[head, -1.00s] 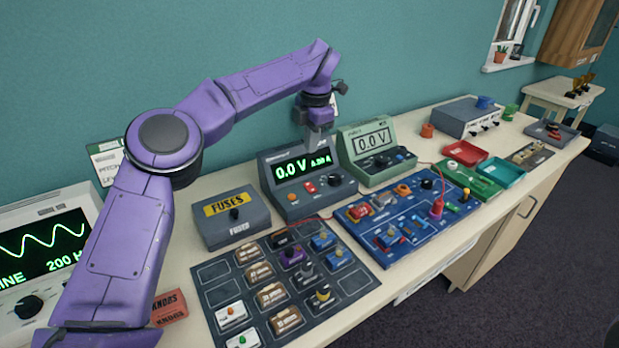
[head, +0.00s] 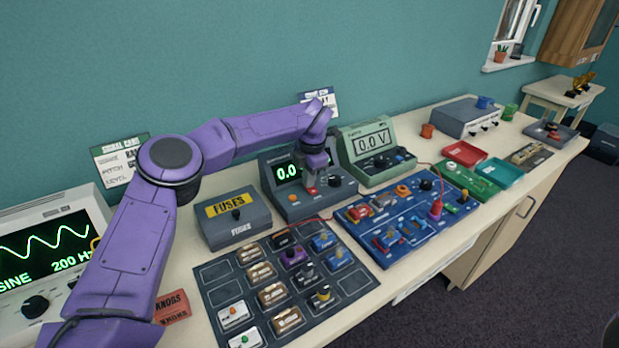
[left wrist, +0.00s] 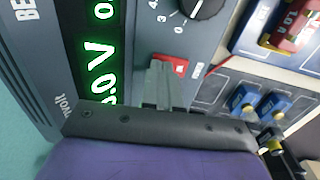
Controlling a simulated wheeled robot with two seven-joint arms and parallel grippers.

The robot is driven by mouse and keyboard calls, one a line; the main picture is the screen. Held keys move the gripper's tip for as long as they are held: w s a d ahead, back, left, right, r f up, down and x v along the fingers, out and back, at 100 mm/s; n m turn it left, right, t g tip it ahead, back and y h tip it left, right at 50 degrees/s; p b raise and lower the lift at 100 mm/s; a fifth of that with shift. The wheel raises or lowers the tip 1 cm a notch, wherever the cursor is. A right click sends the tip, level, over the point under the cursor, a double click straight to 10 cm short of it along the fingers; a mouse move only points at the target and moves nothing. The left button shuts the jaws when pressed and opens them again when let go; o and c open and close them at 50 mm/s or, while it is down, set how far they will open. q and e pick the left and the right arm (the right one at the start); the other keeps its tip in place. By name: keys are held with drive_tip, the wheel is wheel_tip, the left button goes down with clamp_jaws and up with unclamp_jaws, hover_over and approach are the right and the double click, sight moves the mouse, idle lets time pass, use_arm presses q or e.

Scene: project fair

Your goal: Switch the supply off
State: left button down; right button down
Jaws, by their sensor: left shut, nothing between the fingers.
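My left gripper (head: 311,189) is shut and empty, pointing down at the front panel. In the left wrist view its fingertips (left wrist: 162,73) are at the red switch (left wrist: 180,66) and cover part of it. I cannot tell whether they touch it or which way the switch is tilted. A black knob (left wrist: 208,5) sits beside the switch. My right gripper is not in view.
A green meter (head: 376,148) stands right of the supply, and a fuses box (head: 234,225) stands left. In front lie a blue circuit board (head: 395,240) with a red wire and a dark parts tray (head: 216,271). An oscilloscope (head: 48,243) is at far left.

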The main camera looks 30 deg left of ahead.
use_arm(q)
drive_tip(key=shift+a+f, duration=0.1)
drive_tip(key=shift+f, duration=0.2)
drive_tip(key=shift+s+d, duration=0.35)
drive_tip(key=shift+d, duration=0.2)
drive_tip(key=shift+s+d, duration=0.1)
drive_tip(key=shift+d, duration=0.1)
drive_tip(key=shift+r, duration=0.1)
